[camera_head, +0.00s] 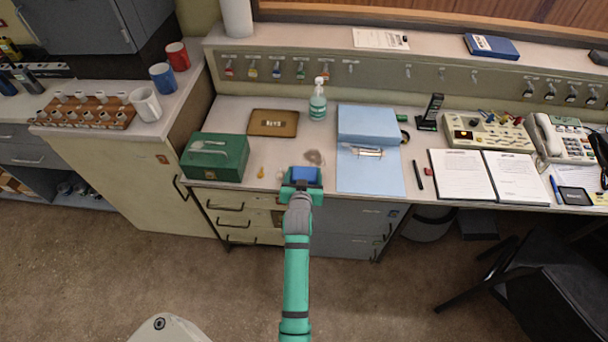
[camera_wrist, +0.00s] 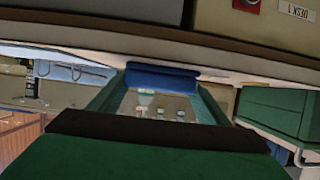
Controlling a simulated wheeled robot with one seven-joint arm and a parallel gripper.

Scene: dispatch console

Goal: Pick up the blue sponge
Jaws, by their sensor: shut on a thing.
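The blue sponge (camera_head: 305,173) is held between the fingers of my gripper (camera_head: 302,180) at the front edge of the desk in the head view. My gripper is shut on it, and its green fingers stand at either side. In the wrist view the sponge (camera_wrist: 162,78) shows as a blue band at the far end between the fingers. I cannot tell from these frames how far it is above the desk top.
A green box (camera_head: 215,157) with a spoon on it stands to the left. A blue binder (camera_head: 368,124) and an open binder (camera_head: 491,175) lie to the right. A soap bottle (camera_head: 318,101) and a brown board (camera_head: 273,123) are farther back. Drawers (camera_head: 236,205) lie below the desk edge.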

